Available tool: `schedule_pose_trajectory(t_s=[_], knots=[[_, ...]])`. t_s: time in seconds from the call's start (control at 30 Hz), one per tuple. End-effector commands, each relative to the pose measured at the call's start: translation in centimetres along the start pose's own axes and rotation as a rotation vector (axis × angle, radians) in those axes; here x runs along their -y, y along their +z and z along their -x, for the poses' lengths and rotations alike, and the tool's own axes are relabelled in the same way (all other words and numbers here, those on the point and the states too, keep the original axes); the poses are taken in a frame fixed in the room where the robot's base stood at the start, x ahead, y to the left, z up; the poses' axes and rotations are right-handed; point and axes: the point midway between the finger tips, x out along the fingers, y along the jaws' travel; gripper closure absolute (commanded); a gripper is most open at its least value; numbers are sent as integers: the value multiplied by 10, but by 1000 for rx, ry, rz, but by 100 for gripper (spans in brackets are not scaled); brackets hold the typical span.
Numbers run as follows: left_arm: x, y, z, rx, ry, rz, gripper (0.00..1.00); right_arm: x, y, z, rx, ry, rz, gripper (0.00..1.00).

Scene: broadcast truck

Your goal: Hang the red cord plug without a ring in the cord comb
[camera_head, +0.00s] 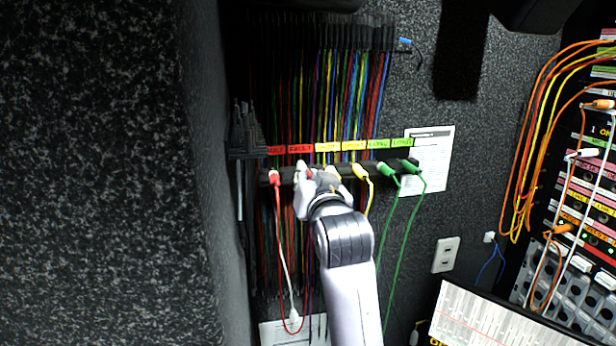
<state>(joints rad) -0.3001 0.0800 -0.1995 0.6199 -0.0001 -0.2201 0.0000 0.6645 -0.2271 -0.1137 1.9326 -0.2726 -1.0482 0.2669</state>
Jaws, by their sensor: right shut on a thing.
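The cord comb (398,164) is a dark bar on the back wall, under red, yellow and green labels. A red plug (275,178) hangs at its left end under a red label, with a red cord below it. My right gripper (318,178) is at the front of the comb, near the second red and first yellow labels. It is shut on a small plug, seemingly red, mostly hidden by the fingers. I cannot tell whether that plug touches the comb or has a ring. My left gripper is not in view.
A yellow plug (360,171) and two green plugs (385,168) (411,166) hang to the right on the comb. Many thin cords (330,90) hang behind it. A rack (585,200) with orange cords stands at right; a padded wall (110,170) fills the left.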

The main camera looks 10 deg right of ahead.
Motion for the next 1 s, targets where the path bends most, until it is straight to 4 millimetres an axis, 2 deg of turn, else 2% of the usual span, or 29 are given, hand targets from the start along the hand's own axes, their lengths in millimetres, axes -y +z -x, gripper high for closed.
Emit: schedule_pose_trajectory(t_s=[0.37,0.4,0.7,0.93,1.0], knots=[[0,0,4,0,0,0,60,0,0,-2,0,0,0,100],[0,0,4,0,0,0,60,0,0,-2,0,0,0,85],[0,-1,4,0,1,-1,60,0,0,-2,0,0,0,65],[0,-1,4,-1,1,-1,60,0,0,-2,0,0,0,63],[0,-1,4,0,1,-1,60,0,0,-2,1,0,0,59]])
